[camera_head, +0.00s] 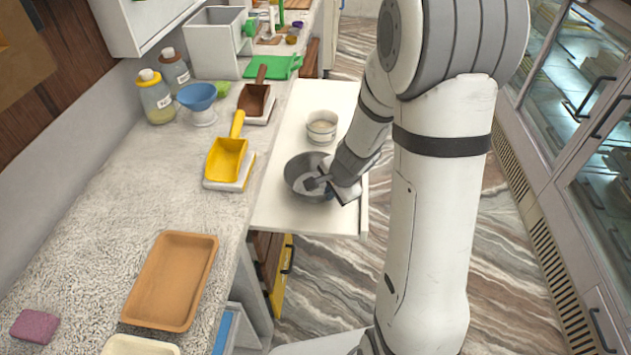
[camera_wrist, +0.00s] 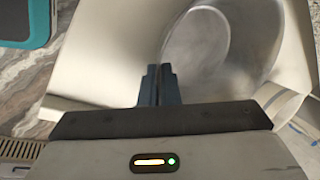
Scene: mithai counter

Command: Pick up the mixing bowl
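The mixing bowl (camera_head: 297,170) is a round grey metal bowl at the white worktop, near its front end. It also shows in the wrist view (camera_wrist: 225,45), where its smooth inside faces the camera. My gripper (camera_head: 316,184) is at the bowl's right side in the head view. In the wrist view, my gripper's dark fingers (camera_wrist: 160,85) are close together, with the bowl's rim between them. Part of the rim is hidden behind my wrist and fingers. I cannot tell whether the bowl's base touches the worktop.
A pale round tin (camera_head: 321,137) stands just behind the bowl on the white worktop (camera_head: 278,211). On the left counter are a yellow scoop (camera_head: 226,160), a brown scoop (camera_head: 257,97), a blue funnel (camera_head: 197,96) and an orange tray (camera_head: 171,280). Striped floor lies to the right.

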